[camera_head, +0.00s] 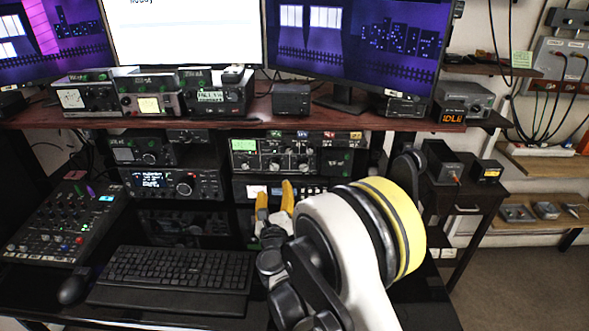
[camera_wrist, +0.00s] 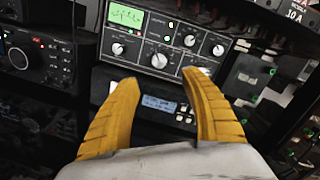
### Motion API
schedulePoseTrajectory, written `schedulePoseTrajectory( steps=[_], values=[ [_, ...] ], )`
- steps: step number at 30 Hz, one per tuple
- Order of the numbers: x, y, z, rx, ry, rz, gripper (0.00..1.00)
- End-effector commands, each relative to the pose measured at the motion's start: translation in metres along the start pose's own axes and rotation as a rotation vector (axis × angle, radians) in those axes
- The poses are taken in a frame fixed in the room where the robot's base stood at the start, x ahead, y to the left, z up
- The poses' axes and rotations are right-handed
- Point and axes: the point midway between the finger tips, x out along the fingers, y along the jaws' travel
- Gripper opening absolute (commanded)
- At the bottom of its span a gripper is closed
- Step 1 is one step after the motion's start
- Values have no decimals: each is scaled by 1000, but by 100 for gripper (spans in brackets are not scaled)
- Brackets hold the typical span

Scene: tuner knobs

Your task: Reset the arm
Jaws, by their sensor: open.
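My gripper (camera_head: 275,203) has two yellow fingers and is in front of the rack of radio units, to the right of the keyboard. In the wrist view my gripper (camera_wrist: 161,84) is open with nothing between the fingers. Beyond the fingertips is a tuner unit (camera_wrist: 157,58) with a green display, several knobs and a dial. The same tuner unit (camera_head: 291,150) shows in the head view, above my fingers. A lower unit with a small lit screen (camera_wrist: 160,104) shows between the fingers. My arm hides part of the desk and rack on the right.
A keyboard (camera_head: 178,270), a mouse (camera_head: 73,286) and a mixer panel (camera_head: 66,222) are on the black desk. A radio (camera_head: 173,183) stands left of my gripper. A shelf (camera_head: 330,119) above carries several devices and monitors. An orange "IDLE" display (camera_head: 452,117) is at right.

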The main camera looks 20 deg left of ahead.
Motion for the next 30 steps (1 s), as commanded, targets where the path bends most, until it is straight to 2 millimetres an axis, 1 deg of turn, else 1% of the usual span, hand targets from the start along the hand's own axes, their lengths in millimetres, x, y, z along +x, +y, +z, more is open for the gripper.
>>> schedulePoseTrajectory(
  steps=[2,5,8,9,11,12,14,15,17,18,20,21,23,24,26,27,29,30],
  values=[
    [0,-1,1,-5,-1,0,54],
    [3,-14,13,-58,-14,7,54],
    [7,-45,39,-198,-44,29,54],
    [7,-60,52,-278,-59,44,54],
    [5,-85,71,-412,-80,69,54],
    [1,-100,81,-505,-91,88,54],
    [-6,-124,94,-650,-105,121,54],
    [-14,-139,100,-748,-111,145,54],
    [-28,-161,106,-898,-116,188,54],
    [-39,-175,108,-997,-116,218,54],
    [-58,-194,107,-1143,-113,271,54],
    [-73,-207,104,-1238,-108,309,54],
    [-98,-224,96,-1377,-98,374,54],
    [-116,-235,89,-1468,-89,422,54],
    [-146,-250,76,-1598,-73,501,54],
    [-167,-260,65,-1680,-60,560,54],
    [-201,-274,47,-1799,-40,655,54],
    [-225,-283,34,-1871,-26,725,54]
  ],
)
